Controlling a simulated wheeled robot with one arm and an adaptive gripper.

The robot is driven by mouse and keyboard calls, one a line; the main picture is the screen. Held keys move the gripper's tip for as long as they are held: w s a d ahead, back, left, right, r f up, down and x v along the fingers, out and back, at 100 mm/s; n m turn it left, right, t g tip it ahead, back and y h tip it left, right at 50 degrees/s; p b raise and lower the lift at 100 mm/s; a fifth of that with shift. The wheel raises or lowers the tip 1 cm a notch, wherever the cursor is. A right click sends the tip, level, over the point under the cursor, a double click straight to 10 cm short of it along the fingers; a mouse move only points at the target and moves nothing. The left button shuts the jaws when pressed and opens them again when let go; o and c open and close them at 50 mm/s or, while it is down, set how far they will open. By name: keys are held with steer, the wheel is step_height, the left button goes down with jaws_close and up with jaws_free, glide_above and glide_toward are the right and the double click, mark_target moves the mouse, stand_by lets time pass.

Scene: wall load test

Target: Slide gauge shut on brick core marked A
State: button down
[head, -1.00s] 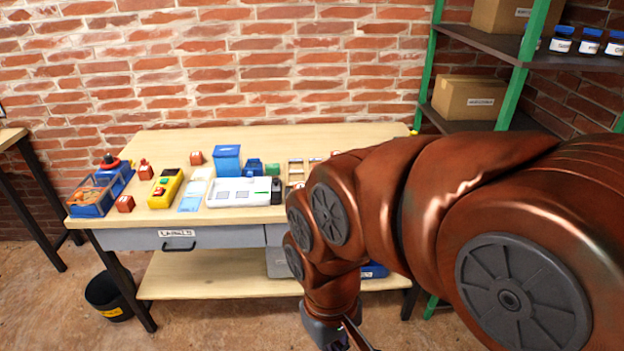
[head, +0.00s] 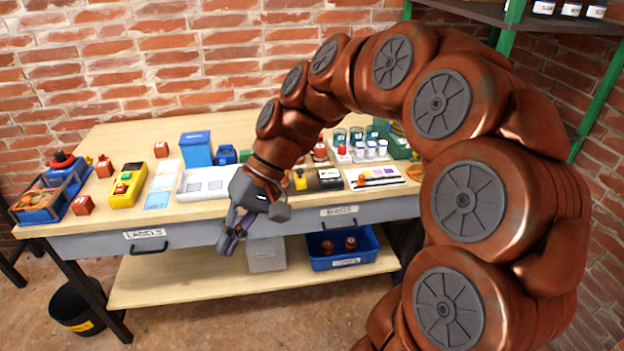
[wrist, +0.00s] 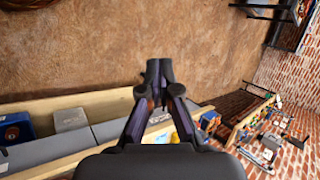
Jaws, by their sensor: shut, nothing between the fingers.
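My gripper (head: 231,240) is shut and empty in front of the bench's front edge, pointing down, below the bench top. In the wrist view its fingertips (wrist: 159,72) meet over bare floor. Small red-brown blocks with pale labels stand on the bench: one at the front left (head: 83,205), one behind it (head: 104,166), one farther back (head: 161,149). Two rounded red-brown pieces (head: 338,245) lie in a blue bin on the lower shelf. The letters are too small to read, so I cannot tell which is core A. I cannot make out the slide gauge for certain.
A white tray (head: 193,190) lies on the bench top, partly behind my arm. A yellow device (head: 128,188), a blue box (head: 196,150) and a white board with small tools (head: 375,180) stand nearby. The blue bin (head: 343,263) sits below. A black bucket (head: 85,305) stands at left.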

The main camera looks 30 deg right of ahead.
steer(key=w+d+f+m+t+y+b, duration=0.2)
steer(key=w+d+t+y+b, duration=0.1)
steer(key=w+d, duration=0.6)
steer(key=w+d+f+m+t+y+b, duration=0.2)
steer(key=w+d+t+b, duration=0.1)
steer(key=w+d, duration=0.6)
steer(key=w+d+f+m+t+b, duration=0.1)
steer(key=d+f+m+t+b, duration=0.25)
steer(key=d, duration=1.05)
steer(key=m+t+h, duration=0.2)
steer(key=t+h, duration=0.1)
steer(key=t, duration=0.1)
glide_toward(300, 177)
steer(key=shift+n, duration=0.25)
steer(key=w+a, duration=0.2)
steer(key=w, duration=0.1)
steer(key=w+a, duration=0.1)
steer(key=w, duration=0.1)
steer(key=shift+w+a+r+p, duration=0.1)
steer(key=shift+a+r+p, duration=0.05)
steer(key=shift+r+p, duration=0.2)
